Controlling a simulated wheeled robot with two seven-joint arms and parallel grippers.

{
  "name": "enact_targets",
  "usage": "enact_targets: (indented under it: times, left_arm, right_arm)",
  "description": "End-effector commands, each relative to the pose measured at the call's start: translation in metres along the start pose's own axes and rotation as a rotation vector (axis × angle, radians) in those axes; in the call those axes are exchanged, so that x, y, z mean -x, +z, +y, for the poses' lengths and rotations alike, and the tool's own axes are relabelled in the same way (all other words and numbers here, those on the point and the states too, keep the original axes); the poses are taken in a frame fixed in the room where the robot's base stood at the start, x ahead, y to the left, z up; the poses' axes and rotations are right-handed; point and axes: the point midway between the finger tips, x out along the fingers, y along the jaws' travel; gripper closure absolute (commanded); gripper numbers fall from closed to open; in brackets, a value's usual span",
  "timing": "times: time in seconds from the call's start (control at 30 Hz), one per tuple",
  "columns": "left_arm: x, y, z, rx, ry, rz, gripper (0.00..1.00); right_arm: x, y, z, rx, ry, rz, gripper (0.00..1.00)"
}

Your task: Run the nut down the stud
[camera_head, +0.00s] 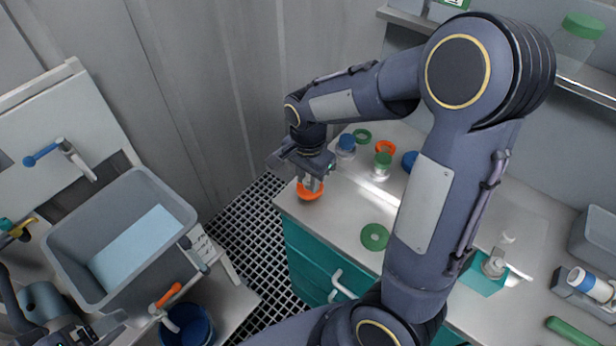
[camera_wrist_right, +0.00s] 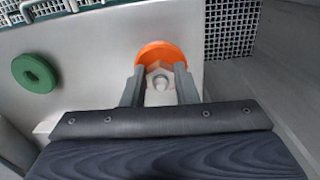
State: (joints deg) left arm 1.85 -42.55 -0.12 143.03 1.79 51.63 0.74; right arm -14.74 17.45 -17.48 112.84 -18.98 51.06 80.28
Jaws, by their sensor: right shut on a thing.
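My right gripper (camera_head: 314,182) points down at the left end of the bench, over an orange ring (camera_head: 309,193). The right wrist view shows its two fingers (camera_wrist_right: 160,88) on either side of a pale hex nut (camera_wrist_right: 158,70). A rounded stud end (camera_wrist_right: 161,83) shows at the middle of the nut. The orange ring (camera_wrist_right: 160,51) lies behind the nut and fingers. How far the nut sits along the stud cannot be told. A dark part at the lower left edge of the head view seems to be my left gripper (camera_head: 78,335); its fingers are unclear.
Green rings (camera_head: 375,237), another orange ring (camera_head: 385,147) and small lidded jars (camera_head: 382,165) stand on the bench. A metal fitting (camera_head: 494,264) sits on a teal pad at right. A grey sink (camera_head: 75,240) is at left, with a floor grating (camera_head: 235,235) between.

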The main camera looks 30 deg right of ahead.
Motion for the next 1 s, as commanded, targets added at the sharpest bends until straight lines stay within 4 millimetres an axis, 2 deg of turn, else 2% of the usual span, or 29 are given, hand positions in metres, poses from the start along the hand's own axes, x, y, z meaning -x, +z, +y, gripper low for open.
enact_targets:
  times: [0.17, 0.2, 0.3, 0.33, 0.5, 0.8, 1.0]
  left_arm:
    - [0.009, -0.004, 0.004, 0.0, 0.0, 0.0, 0.17]
    - [0.011, -0.005, 0.005, 0.0, 0.0, 0.0, 0.17]
    - [0.014, -0.007, 0.007, 0.0, 0.0, 0.0, 0.17]
    - [0.014, -0.007, 0.006, 0.0, 0.0, 0.0, 0.17]
    - [0.012, -0.006, 0.005, 0.0, 0.0, 0.0, 0.17]
    - [0.013, -0.007, 0.006, 0.0, 0.0, 0.0, 0.17]
    - [0.031, -0.016, 0.014, 0.0, 0.0, 0.0, 0.17]
  right_arm:
    - [0.003, -0.005, 0.005, -0.356, 0.013, 0.01, 0.95]
    - [0.003, -0.004, 0.005, -0.431, 0.013, 0.01, 0.99]
    - [0.003, -0.005, 0.005, -0.577, 0.016, 0.012, 0.99]
    - [0.001, -0.005, 0.006, -0.595, 0.015, 0.011, 0.72]
    - [0.0, -0.004, 0.005, -0.586, 0.013, 0.009, 0.49]
    - [0.001, -0.003, 0.003, -0.582, 0.008, 0.006, 0.48]
    - [0.025, -0.002, 0.002, -0.58, 0.006, 0.005, 0.48]
